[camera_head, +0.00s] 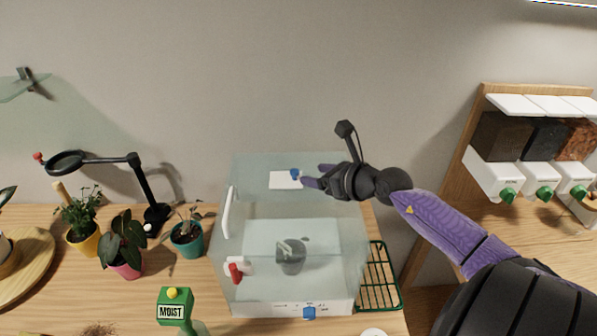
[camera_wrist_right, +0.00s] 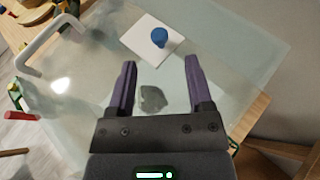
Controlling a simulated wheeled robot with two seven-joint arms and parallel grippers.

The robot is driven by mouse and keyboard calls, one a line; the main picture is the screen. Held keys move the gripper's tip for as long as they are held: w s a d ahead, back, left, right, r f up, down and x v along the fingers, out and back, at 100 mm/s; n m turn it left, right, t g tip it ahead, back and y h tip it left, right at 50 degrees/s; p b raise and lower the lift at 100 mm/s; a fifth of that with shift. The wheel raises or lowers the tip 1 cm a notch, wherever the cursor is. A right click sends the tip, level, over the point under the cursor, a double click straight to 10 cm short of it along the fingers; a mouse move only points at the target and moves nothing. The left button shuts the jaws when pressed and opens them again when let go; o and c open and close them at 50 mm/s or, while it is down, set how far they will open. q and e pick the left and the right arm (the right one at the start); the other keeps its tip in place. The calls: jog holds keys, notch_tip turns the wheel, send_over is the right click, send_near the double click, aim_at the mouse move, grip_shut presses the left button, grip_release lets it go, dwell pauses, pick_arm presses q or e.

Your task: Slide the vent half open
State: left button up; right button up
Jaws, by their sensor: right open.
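The vent is a white plate (camera_head: 283,180) with a blue knob (camera_head: 295,174) on top of a clear box (camera_head: 290,225). In the right wrist view, the white plate (camera_wrist_right: 140,44) and blue knob (camera_wrist_right: 160,37) lie ahead of my fingertips. My right gripper (camera_head: 308,176) is open above the box top, close to the knob's right side in the head view. In the right wrist view the open right gripper (camera_wrist_right: 161,62) has nothing between its fingers. Whether a finger touches the knob cannot be told. My left gripper is not in view.
A white handle (camera_head: 228,212) and a red latch (camera_head: 236,271) are on the box's left side. A green rack (camera_head: 379,280) stands at right, a green MOIST meter (camera_head: 174,307) in front, and a black magnifier lamp (camera_head: 140,180) at left.

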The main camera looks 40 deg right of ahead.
aim_at(296, 171)
jog(key=x, duration=0.4)
jog(key=shift+w+f+b, duration=0.1)
jog(key=shift+w+b, duration=0.05)
jog(key=shift+b, duration=0.25)
jog(key=shift+w+a+f, duration=0.1)
jog(key=shift+w+f, duration=0.05)
jog(key=shift+w, duration=0.4)
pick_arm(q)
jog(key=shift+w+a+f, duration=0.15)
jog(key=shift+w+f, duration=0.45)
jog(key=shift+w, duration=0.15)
pick_arm(e)
grip_shut()
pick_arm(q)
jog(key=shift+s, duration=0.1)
